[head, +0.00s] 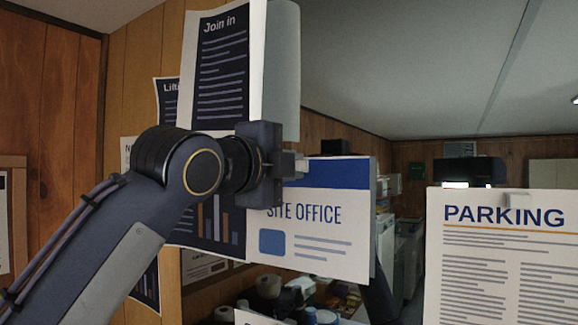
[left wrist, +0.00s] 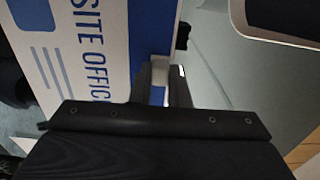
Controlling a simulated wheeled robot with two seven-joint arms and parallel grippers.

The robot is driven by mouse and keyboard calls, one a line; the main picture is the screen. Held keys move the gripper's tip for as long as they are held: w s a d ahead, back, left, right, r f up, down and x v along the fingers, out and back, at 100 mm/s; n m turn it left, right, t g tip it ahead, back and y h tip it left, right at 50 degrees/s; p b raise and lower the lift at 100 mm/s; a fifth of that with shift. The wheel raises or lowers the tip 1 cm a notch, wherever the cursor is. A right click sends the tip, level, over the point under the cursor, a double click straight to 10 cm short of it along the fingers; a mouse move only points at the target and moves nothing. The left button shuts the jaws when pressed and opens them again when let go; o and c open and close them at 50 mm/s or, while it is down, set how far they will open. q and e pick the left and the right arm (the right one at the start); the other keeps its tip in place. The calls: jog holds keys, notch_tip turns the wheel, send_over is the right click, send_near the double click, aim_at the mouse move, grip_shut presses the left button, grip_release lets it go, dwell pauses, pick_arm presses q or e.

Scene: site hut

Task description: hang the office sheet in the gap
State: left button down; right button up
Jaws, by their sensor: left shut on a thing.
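The office sheet (head: 330,245), headed "SITE OFFICE" under a blue band, hangs upright from my left gripper (head: 290,165). The gripper is shut on its top edge. In the left wrist view the sheet (left wrist: 85,50) appears turned on its side, with the left gripper's fingers (left wrist: 160,78) at its blue edge. The "Join in" sheet (head: 222,65) is up and left, partly behind my arm. Open space shows between the office sheet and the "PARKING" sheet.
More posters (head: 166,98) hang on the wood wall at the left, partly hidden by my arm. Another sheet's top edge (head: 255,318) shows at the bottom. Behind are shelves with rolls (head: 268,287) and white office machines (head: 388,245).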

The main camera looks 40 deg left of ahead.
pick_arm(q)
jog(key=shift+w, duration=0.7)
dwell(1.2)
jog(key=shift+s, duration=0.55)
dwell(0.7)
jog(key=shift+w, duration=0.55)
dwell(0.9)
jog(key=shift+s, duration=0.1)
dwell(1.3)
jog(key=c, duration=1.3)
grip_release()
